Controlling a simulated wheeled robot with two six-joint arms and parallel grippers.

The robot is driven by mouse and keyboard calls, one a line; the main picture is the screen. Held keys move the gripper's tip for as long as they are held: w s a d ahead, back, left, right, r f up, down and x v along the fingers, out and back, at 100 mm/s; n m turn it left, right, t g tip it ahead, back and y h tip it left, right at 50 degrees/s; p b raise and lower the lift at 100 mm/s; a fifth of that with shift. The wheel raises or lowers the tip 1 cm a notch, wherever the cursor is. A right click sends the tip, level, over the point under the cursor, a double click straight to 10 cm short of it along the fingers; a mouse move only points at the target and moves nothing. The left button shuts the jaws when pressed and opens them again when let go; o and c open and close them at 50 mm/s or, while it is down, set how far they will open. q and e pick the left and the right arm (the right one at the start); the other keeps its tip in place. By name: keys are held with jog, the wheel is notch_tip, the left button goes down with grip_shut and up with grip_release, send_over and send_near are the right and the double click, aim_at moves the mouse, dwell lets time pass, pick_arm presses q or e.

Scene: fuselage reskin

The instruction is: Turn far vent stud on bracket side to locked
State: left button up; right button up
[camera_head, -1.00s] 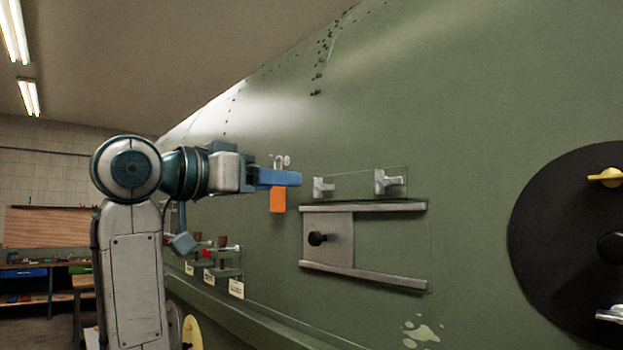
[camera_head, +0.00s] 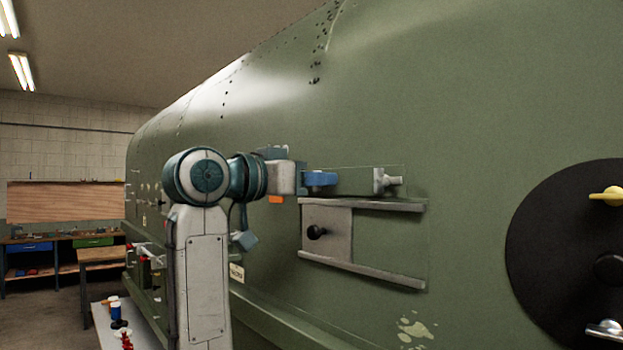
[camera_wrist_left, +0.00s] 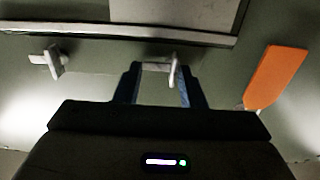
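My left gripper (camera_head: 322,180) reaches in from the left to the far stud at the left end of a clear strip on the green fuselage; its blue fingers cover that stud in the head view. In the left wrist view the far stud (camera_wrist_left: 172,70) shows its pale handle between the two spread fingers of the left gripper (camera_wrist_left: 158,85). The fingers look open, with a gap around the handle; whether one touches it I cannot tell. The near stud (camera_head: 385,181) sits at the strip's right end and also shows in the wrist view (camera_wrist_left: 52,62). My right gripper is not in view.
Below the strip is a railed grey slide panel (camera_head: 327,232) with a black knob. An orange tab (camera_wrist_left: 275,78) lies close beside the gripper. A black disc (camera_head: 580,250) with a yellow handle is at the right. Workbenches stand at the far left.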

pick_arm(q)
jog(key=c, duration=0.3)
jog(key=m+b, duration=0.5)
jog(key=b, duration=0.1)
jog(key=shift+f+m+b, duration=0.35)
jog(key=shift+m+b, duration=0.05)
jog(key=o, duration=1)
jog(key=shift+s+a, duration=0.1)
